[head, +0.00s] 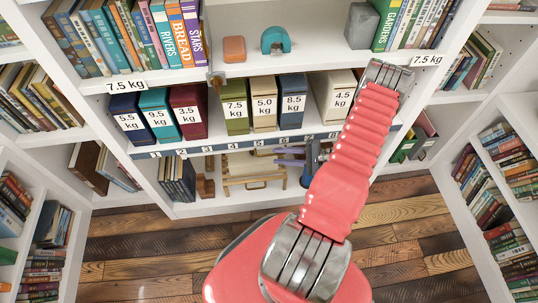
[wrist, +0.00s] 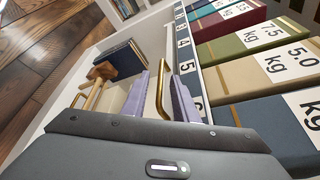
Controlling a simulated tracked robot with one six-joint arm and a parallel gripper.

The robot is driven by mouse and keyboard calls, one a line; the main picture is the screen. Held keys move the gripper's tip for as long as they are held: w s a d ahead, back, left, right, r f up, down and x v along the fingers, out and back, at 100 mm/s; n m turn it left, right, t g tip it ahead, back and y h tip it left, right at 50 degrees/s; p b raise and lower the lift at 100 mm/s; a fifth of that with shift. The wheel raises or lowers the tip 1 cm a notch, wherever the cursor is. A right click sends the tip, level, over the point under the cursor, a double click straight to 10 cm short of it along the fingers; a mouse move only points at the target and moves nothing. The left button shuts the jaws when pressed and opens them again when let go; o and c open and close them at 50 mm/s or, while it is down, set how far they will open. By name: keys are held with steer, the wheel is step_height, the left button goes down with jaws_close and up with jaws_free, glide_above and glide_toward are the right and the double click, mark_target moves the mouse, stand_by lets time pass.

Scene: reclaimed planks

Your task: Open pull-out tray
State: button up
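A light wooden tray unit (head: 236,172) stands in the lower compartment of the white bookcase, with a brass handle (head: 256,186) low on its front. My gripper (head: 288,156) is in front of this compartment at its right side, its purple fingers pointing left. In the wrist view my gripper (wrist: 162,98) has its two fingers well apart. An upright brass handle (wrist: 161,82) shows in the gap between them; I cannot tell whether either finger touches it. A second brass handle (wrist: 93,96) shows left of the fingers. The tray's inside is mostly hidden.
A numbered blue strip (head: 230,145) runs along the shelf edge just above my gripper. Weight-labelled boxes (head: 236,107) stand on that shelf. Dark books (head: 178,178) and a wooden block (head: 205,187) are left of the tray. The plank floor (head: 150,235) in front is clear.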

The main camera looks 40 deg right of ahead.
mark_target(269, 155)
steer(key=shift+x, duration=2.65)
jaws_close()
steer(key=shift+d+f, duration=0.1)
